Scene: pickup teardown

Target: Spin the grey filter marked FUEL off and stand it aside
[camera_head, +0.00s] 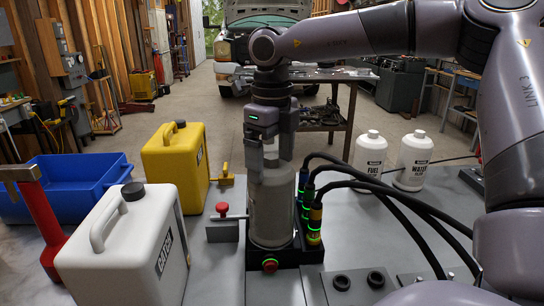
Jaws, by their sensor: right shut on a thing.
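A grey cylinder (270,215), which looks like the grey filter, stands upright in a black base (285,258) at the middle of the bench. I cannot read any FUEL marking on it from here. My right gripper (271,160) comes down from above and is shut on the cylinder's narrower top. Its fingers hide part of that top. My left gripper is not in view.
Black cables with plugs (314,222) crowd the filter's right side. A red-handled valve (222,210) is close on its left. White (120,245) and yellow (170,165) canisters and a blue bin (85,180) stand left. White bottles marked FUEL (370,157) and WATER (412,162) stand right.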

